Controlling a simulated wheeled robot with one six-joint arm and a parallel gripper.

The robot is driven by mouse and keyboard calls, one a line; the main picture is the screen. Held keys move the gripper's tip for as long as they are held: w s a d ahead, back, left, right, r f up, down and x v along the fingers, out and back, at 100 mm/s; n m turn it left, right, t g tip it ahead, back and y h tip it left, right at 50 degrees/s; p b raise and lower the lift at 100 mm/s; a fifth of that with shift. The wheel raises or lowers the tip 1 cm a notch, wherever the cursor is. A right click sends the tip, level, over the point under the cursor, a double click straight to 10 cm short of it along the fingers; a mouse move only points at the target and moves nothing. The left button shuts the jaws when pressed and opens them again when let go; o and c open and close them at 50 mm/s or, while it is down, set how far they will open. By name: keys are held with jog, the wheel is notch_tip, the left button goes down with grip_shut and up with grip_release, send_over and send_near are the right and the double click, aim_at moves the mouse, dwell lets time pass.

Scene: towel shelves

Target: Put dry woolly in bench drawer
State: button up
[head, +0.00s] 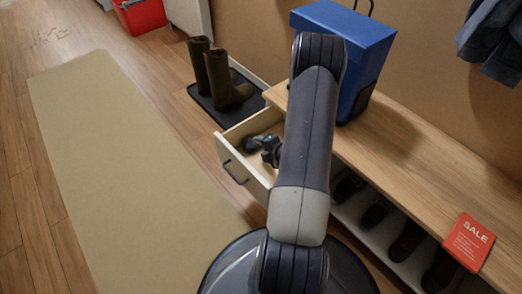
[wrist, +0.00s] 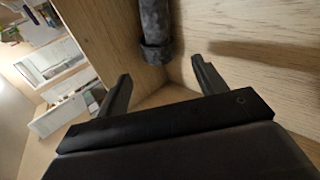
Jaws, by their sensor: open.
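The bench drawer (head: 232,166) is pulled open at the left end of the bench, with pale wooden inner walls. My gripper (wrist: 161,70) is open, its two dark fingers apart with nothing between them. In the head view my arm reaches down and its wrist end is in or just over the drawer. A dark grey soft-looking piece with a thicker cuffed end, perhaps the woolly (wrist: 155,30), lies against pale wood beyond the fingertips, apart from them. In the head view I cannot tell it from my dark wrist parts.
A blue box (head: 345,45) stands on the wooden bench top (head: 420,130), beside the drawer. Olive boots (head: 218,75) stand on a black tray behind it. Shoes fill the shelf below. The beige runner (head: 120,150) is clear.

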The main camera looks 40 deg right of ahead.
jog(key=shift+r+p, duration=0.3)
jog(key=shift+r, duration=0.15)
jog(key=p+v, duration=0.4)
jog(key=v, duration=0.8)
jog(key=b+x, duration=0.4)
jog(key=x, duration=0.8)
jog(key=shift+f+b, duration=0.3)
jog(key=shift+f, duration=0.25)
jog(key=shift+r, duration=0.3)
